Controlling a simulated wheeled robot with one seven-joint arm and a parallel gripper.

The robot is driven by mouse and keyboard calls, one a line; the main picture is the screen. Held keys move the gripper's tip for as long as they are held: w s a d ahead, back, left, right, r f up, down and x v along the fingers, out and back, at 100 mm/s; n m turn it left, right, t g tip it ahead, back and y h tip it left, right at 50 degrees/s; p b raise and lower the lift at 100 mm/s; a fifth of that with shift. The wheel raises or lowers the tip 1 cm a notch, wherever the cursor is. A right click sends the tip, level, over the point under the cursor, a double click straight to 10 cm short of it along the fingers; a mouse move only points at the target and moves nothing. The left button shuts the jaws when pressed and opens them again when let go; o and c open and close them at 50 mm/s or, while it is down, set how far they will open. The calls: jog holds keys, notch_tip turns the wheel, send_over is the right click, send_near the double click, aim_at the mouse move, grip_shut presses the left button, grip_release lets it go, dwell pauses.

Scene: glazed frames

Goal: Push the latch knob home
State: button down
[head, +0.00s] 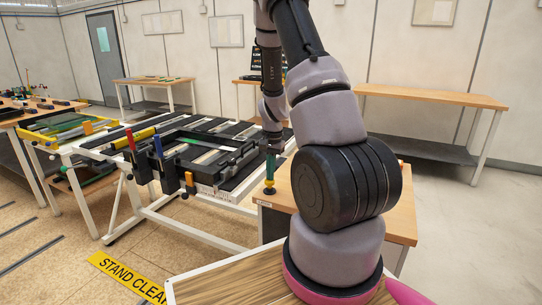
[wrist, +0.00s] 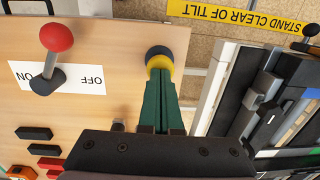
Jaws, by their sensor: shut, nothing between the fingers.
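A round knob with a yellow top and a dark blue base stands on the wooden bench; it shows in the wrist view (wrist: 158,60) and in the head view (head: 269,184). I take it to be the latch knob. My gripper (wrist: 160,72) has dark green fingers, closed together and empty. In the head view my gripper (head: 270,172) points down with its tips right over the knob. The tips overlap the yellow top in the wrist view; I cannot tell whether they press on it. The knob's near side is partly hidden by the fingers.
A red-balled lever (wrist: 56,38) on an ON/OFF plate (wrist: 90,78) stands on the same bench, with black and red blocks (wrist: 45,150) nearby. The white-legged tilt table (head: 225,197) with dark frames stands left of the bench. A yellow floor sign (head: 125,275) lies in front.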

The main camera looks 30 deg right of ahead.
notch_tip(320, 180, up, 14)
jog(key=shift+d, duration=0.3)
